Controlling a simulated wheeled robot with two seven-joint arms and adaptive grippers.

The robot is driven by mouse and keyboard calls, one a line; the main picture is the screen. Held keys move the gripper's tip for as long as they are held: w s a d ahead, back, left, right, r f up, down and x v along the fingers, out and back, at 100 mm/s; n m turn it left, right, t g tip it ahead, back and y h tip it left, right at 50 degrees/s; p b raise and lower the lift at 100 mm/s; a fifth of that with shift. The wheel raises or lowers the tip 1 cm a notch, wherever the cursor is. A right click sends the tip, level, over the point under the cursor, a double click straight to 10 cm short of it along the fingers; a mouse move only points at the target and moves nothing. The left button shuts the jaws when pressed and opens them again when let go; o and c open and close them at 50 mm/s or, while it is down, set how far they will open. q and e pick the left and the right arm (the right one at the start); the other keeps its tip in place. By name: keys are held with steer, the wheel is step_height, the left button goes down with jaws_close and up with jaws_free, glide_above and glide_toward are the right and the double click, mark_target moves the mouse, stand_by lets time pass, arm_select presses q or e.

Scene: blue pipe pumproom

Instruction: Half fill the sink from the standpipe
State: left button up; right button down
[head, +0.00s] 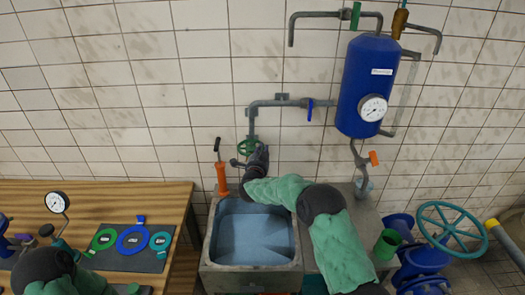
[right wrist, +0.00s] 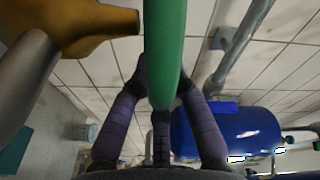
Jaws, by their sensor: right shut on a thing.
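The grey sink (head: 207,262) stands at the centre of the head view with bluish water (head: 250,238) in its basin, its surface below the rim. The standpipe (head: 272,102) is a grey pipe on the wall behind it, with a green handwheel (head: 246,146) above the sink's back edge. My right gripper (head: 257,158) is at this handwheel. In the right wrist view its dark fingers are shut around the green rim (right wrist: 165,50), with a brass body (right wrist: 75,30) beside it. I cannot make out a water stream. My left arm shows at lower left; its gripper is out of view.
A blue tank (head: 358,75) with a gauge hangs at upper right. A wooden bench (head: 110,190) with a tool mat (head: 150,262) is at left. Blue valves with a teal wheel (head: 450,226) stand at right.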

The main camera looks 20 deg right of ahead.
steer(key=shift+s+a+m+h, duration=0.15)
steer(key=shift+m+h, duration=0.25)
steer(key=shift+f, duration=0.1)
steer(key=c, duration=1.3)
jaws_free()
steer(key=v, duration=1.2)
